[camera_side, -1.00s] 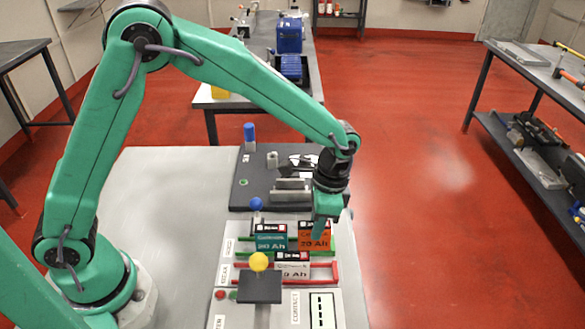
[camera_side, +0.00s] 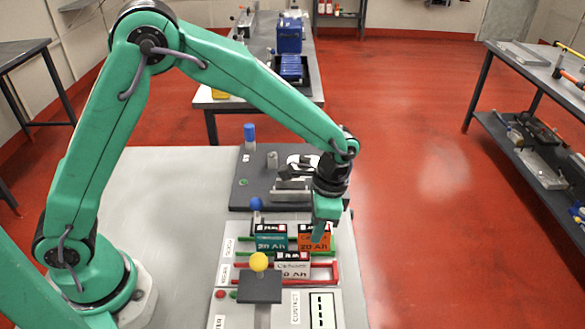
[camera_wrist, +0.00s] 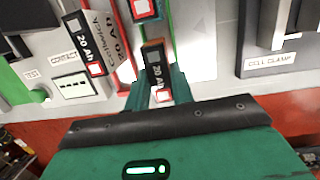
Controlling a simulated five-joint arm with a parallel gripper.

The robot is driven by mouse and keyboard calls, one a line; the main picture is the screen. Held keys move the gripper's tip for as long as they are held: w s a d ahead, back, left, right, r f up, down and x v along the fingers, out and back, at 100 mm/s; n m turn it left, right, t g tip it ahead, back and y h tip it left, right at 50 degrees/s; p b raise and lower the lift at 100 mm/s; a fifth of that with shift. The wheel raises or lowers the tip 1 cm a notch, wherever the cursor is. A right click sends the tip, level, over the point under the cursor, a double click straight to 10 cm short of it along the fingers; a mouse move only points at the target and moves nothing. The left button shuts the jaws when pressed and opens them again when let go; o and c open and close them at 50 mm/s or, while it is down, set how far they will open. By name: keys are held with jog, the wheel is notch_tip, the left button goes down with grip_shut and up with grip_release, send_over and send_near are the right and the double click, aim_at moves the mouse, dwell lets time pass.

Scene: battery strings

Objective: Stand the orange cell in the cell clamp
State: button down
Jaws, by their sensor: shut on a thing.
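The orange cell (camera_side: 316,240) stands at the right end of the green-railed row, beside a teal cell (camera_side: 271,240). My gripper (camera_side: 319,228) is over it, pointing down, and its fingers partly hide it. In the wrist view, the orange cell (camera_wrist: 153,56) shows its dark label side between the two fingers of my gripper (camera_wrist: 160,84), which is shut on it. I cannot tell whether it is off the rack floor. The cell clamp (camera_side: 292,190) is on the dark plate behind the rack; its label plate (camera_wrist: 271,62) shows at the right of the wrist view.
A yellow ball-topped post with a dark plate (camera_side: 260,287) stands nearer the camera. A blue-capped post (camera_side: 249,133) stands at the dark plate's back left. The grey table (camera_side: 175,190) is clear at left.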

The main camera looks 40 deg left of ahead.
jog(key=c, duration=1.1)
grip_release()
jog(key=shift+w+d+r, duration=0.1)
jog(key=shift+w+r, duration=0.1)
jog(key=shift+r, duration=1.1)
jog(key=shift+w+d+r, duration=0.1)
jog(key=shift+w+r, duration=0.1)
jog(key=shift+r, duration=1.05)
jog(key=shift+w+d+r, duration=0.1)
jog(key=shift+w+r, duration=0.1)
jog(key=shift+r, duration=1.1)
